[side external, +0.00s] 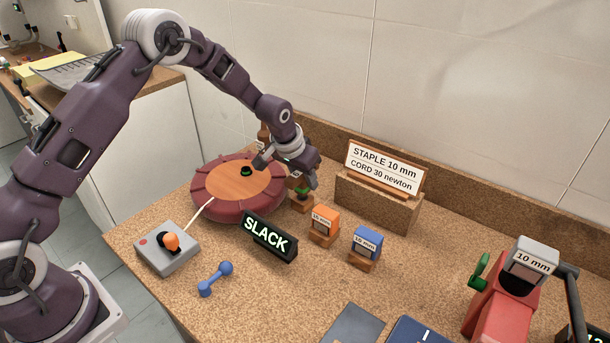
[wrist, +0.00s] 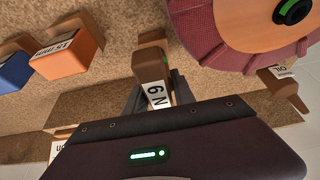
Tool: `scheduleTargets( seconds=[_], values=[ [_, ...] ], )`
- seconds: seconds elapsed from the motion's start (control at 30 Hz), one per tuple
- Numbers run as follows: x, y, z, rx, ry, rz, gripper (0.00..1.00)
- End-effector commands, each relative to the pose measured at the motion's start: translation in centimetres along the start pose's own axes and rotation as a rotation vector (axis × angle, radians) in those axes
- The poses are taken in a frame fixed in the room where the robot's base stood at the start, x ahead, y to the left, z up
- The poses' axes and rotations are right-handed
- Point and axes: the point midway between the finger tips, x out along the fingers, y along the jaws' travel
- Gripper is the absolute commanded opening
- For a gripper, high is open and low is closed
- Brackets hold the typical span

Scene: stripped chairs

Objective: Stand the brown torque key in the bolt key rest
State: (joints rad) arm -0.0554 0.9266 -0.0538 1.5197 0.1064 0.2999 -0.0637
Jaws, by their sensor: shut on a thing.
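My gripper (side external: 304,182) is low over the worktop, just right of the round maroon seat. In the wrist view its fingers (wrist: 152,104) are shut on the brown torque key (wrist: 147,62), whose pale face reads "6 N". A small wooden block (side external: 302,204), apparently the bolt key rest, is directly below the gripper; a brown part of it seems to show beyond the key in the wrist view (wrist: 152,37). A green part shows between gripper and block. The fingers hide the key's lower end, so I cannot tell whether it touches the rest.
The maroon seat (side external: 205,198) is close on the left. An orange block (side external: 324,219) and a blue block (side external: 366,241) stand right of the rest. A "SLACK" display (side external: 269,238) lies in front. A sign holder (side external: 375,207) and a brown "OIL" bottle (wrist: 284,87) are nearby.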

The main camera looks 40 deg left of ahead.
Motion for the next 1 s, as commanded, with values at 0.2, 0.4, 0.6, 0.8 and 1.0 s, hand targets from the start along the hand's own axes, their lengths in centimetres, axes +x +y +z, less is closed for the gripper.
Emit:
scheduleTargets(
  seconds=[0.2, 0.4, 0.6, 0.8, 1.0],
  values=[
    [0.6, 0.0, 0.3, 0.0, 0.0, 0.0, 0.0],
    [1.0, 0.0, 0.4, 0.0, 0.001, 0.0, 0.38],
    [1.0, 0.0, 0.4, 0.0, 0.001, 0.0, 0.56],
    [0.8, 0.0, 0.4, 0.0, 0.0, 0.0, 0.56],
    [-3.0, 0.0, 0.3, 0.0, 0.003, 0.0, 0.56]
  ],
)
